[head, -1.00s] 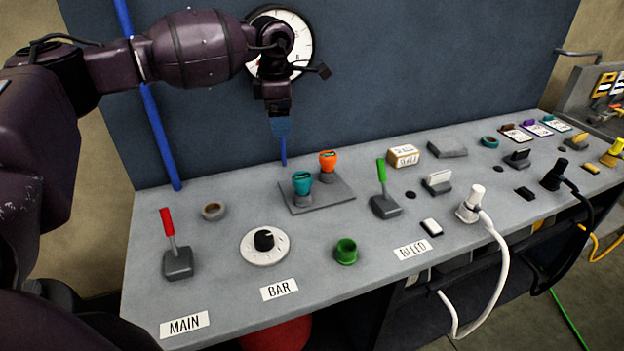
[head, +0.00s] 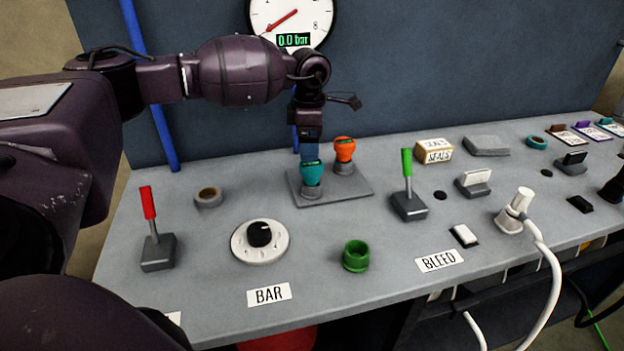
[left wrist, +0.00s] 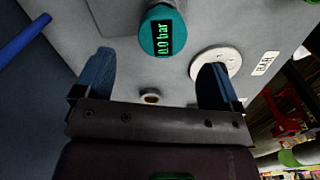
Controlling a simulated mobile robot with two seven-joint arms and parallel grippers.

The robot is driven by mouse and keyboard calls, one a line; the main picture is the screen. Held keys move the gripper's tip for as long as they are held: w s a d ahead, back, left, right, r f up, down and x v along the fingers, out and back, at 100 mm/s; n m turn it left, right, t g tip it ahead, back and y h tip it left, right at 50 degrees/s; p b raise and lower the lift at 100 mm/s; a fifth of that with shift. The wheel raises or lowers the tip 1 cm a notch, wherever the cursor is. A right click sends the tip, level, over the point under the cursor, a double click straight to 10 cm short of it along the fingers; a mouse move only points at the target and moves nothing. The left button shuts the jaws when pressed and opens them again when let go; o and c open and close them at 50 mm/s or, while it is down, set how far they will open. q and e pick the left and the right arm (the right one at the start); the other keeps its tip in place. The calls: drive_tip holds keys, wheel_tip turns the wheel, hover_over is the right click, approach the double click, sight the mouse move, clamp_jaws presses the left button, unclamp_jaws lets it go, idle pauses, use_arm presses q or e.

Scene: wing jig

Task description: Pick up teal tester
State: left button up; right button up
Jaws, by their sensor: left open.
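The teal tester (head: 312,173) stands upright on a grey plate (head: 345,195) on the bench, beside the orange tester (head: 345,151). In the left wrist view the teal tester (left wrist: 162,33) shows its round head and a green "0.0 bar" display, ahead of and between my two blue fingers. My left gripper (head: 311,150) is just above and behind the teal tester in the head view, pointing down. In the left wrist view its fingers (left wrist: 156,78) are apart with nothing between them. My right gripper is not in view.
A green-handled lever (head: 408,180) stands right of the plate. A BAR dial (head: 260,240), a red-handled lever (head: 154,235), a grey ring (head: 208,197) and a green cup (head: 356,255) are nearby. A wall gauge (head: 291,20) reads 0.0 bar behind.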

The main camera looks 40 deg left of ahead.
sight(309, 172)
use_arm(q)
wheel_tip(309, 172, down, 4)
drive_tip(key=shift+w+r, duration=0.1)
drive_tip(key=shift+r, duration=0.15)
drive_tip(key=shift+f, duration=0.4)
drive_tip(key=f, duration=0.4)
drive_tip(key=shift+s+f, duration=0.2)
drive_tip(key=shift+f, duration=0.05)
drive_tip(key=c, duration=0.9)
drive_tip(key=shift+r, duration=0.1)
drive_tip(key=shift+c, duration=0.4)
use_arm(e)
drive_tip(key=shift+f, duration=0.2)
use_arm(q)
wheel_tip(309, 172, up, 23)
drive_tip(key=p, duration=0.2)
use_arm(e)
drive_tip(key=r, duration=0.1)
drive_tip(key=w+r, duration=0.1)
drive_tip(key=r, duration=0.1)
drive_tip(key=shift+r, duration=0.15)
